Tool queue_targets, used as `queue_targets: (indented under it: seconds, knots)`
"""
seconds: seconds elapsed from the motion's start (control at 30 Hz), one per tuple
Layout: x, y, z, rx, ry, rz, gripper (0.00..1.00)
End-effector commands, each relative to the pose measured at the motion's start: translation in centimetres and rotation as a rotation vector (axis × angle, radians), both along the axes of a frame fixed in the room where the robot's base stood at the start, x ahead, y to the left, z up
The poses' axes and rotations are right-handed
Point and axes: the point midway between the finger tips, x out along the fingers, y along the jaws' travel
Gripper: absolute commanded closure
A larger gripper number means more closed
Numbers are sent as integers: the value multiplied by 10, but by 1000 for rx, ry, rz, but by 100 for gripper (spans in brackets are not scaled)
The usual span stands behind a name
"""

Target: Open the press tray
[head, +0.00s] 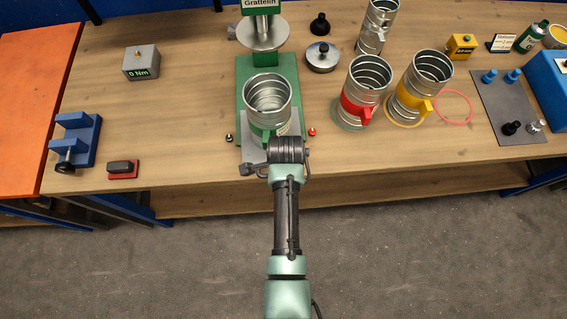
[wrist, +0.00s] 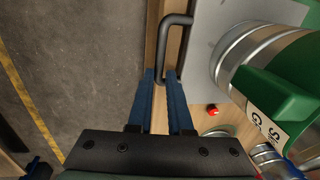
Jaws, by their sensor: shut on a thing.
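The green press (head: 265,80) stands at the table's front middle. Its grey tray plate (head: 254,151) lies at the press's front, and a ribbed metal duct piece (head: 268,95) with a green collar stands upright over it. In the wrist view the tray (wrist: 205,45) has a dark bar handle (wrist: 163,45) along its edge. My gripper (wrist: 160,75) has its two blue fingers shut on this handle. In the head view my wrist hides the fingers and part of the tray's front. How far the tray is out is hard to tell.
Duct pieces with red (head: 362,95) and yellow (head: 418,90) collars stand right of the press. A blue clamp block (head: 75,140) and a black-and-red block (head: 123,168) lie left. A small red button (head: 312,132) is beside the press. Open floor lies before the table (head: 200,165).

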Motion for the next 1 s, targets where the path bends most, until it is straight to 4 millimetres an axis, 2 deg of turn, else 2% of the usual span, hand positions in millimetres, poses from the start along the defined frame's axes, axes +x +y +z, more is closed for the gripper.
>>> queue_targets:
  seconds: [0.23, 0.27, 0.4, 0.77, 0.87, 1.0]
  knots:
    - [2, -1, 2, 0, -7, -3, 100]
    - [2, -1, 2, 0, -7, -3, 79]
    - [2, -1, 2, -1, -6, -2, 55]
    - [2, 0, 5, 0, -7, -1, 55]
    - [1, 0, 12, -1, -9, -1, 55]
    - [-2, 0, 32, -1, -12, -1, 55]
